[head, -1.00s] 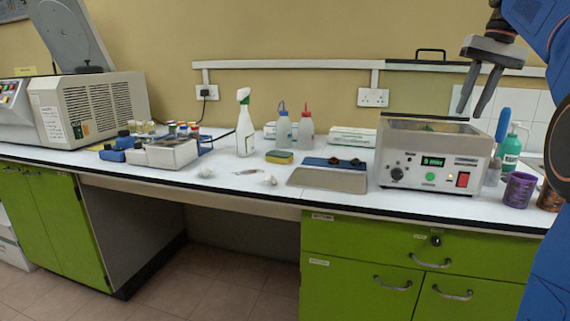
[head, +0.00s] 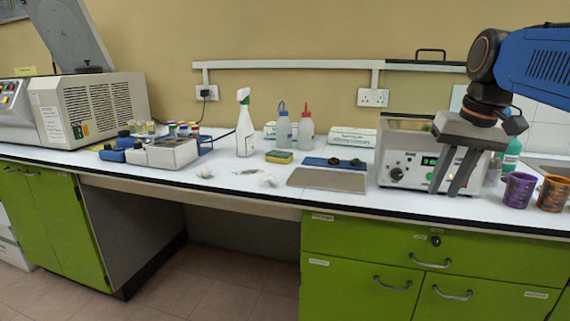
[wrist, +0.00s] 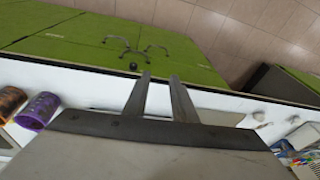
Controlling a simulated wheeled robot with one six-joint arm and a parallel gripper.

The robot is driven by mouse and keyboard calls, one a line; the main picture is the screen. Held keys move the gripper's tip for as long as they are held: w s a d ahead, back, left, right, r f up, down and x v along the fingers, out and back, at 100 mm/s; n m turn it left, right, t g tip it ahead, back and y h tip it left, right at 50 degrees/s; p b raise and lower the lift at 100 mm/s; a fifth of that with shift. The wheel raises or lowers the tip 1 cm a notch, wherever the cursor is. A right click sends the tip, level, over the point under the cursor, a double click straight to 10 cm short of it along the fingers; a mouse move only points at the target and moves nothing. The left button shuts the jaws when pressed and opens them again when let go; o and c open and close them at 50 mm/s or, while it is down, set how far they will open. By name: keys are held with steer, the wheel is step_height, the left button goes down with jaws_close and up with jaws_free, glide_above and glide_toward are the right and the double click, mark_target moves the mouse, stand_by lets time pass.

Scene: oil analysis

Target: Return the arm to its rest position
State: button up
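My gripper (head: 443,193) hangs at the right of the head view, in front of the white bath unit (head: 393,155) with a display and knob. Its two dark fingers point down and stand apart with nothing between them. The gripper hides the unit's right part. In the wrist view the gripper (wrist: 160,77) also shows a gap between its fingers, with the counter edge and green drawers beyond.
A purple cup (head: 518,190) and a brown cup (head: 553,193) stand right of the gripper. A grey mat (head: 328,180), spray bottle (head: 245,128) and wash bottles (head: 306,130) are to the left. Green drawers (head: 400,250) lie under the counter (head: 250,195).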

steer(key=s+a+f+n+t, duration=0.1)
steer(key=s+a+f, duration=0.1)
steer(key=s+f, duration=0.6)
steer(key=s+a+f+n+t, duration=0.1)
steer(key=s+f, duration=0.7)
steer(key=f, duration=0.8)
steer(key=shift+a+h, duration=0.4)
steer(key=shift+a, duration=0.5)
steer(key=shift+c, duration=0.3)
